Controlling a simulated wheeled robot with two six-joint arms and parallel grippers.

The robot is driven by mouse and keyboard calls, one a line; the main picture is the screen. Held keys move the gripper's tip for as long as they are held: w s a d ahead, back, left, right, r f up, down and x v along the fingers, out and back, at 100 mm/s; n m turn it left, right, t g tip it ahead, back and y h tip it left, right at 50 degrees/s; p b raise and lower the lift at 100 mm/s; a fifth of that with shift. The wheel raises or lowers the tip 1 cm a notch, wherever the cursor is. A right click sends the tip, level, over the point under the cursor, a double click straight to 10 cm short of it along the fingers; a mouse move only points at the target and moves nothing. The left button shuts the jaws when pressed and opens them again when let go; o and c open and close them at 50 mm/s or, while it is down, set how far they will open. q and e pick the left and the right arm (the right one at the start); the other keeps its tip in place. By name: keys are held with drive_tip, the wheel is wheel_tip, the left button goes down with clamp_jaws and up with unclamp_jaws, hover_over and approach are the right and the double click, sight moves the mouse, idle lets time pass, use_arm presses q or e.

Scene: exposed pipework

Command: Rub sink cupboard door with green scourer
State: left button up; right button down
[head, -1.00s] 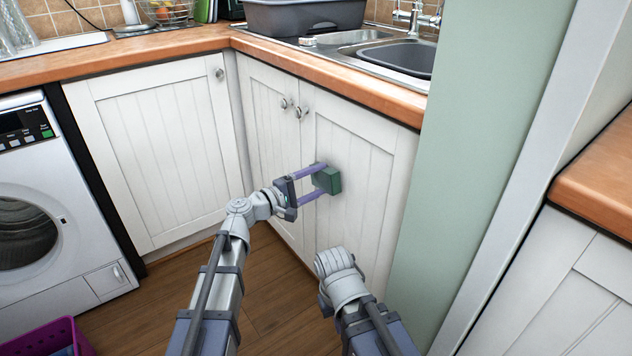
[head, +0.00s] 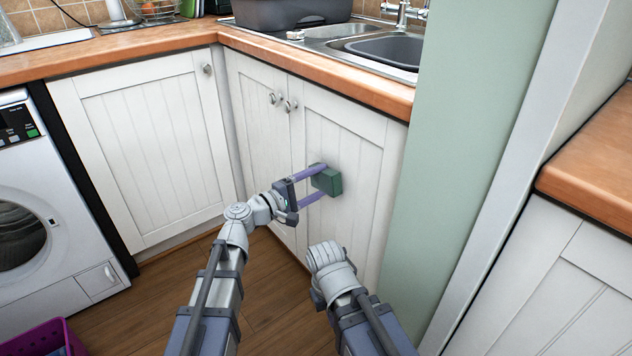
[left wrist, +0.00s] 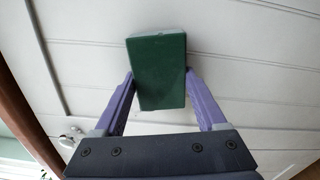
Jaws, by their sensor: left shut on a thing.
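The green scourer (head: 328,181) is a dark green block held between the purple fingers of my left gripper (head: 318,182). In the left wrist view the scourer (left wrist: 157,70) fills the space between the two fingertips (left wrist: 160,85), with the white door panel close behind it. The sink cupboard door (head: 350,150) is white and grooved, below the sink at the right of the corner. The scourer is at the middle of this door and looks close against it; I cannot tell if it touches. My right arm is at the lower middle, its gripper out of sight.
Round knobs (head: 287,106) sit near the top of the two sink cupboard doors. A wooden worktop (head: 330,75) with a sink (head: 385,55) lies above. A green wall edge (head: 460,150) stands at the right. A washing machine (head: 20,210) and a purple basket (head: 45,338) are at the left.

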use_arm(q)
drive_tip(key=w+a, duration=0.2)
drive_tip(key=w, duration=0.1)
drive_tip(key=shift+a, duration=0.2)
idle(0.3)
drive_tip(key=shift+v, duration=3)
drive_tip(key=v, duration=0.3)
drive_tip(key=shift+r, duration=0.1)
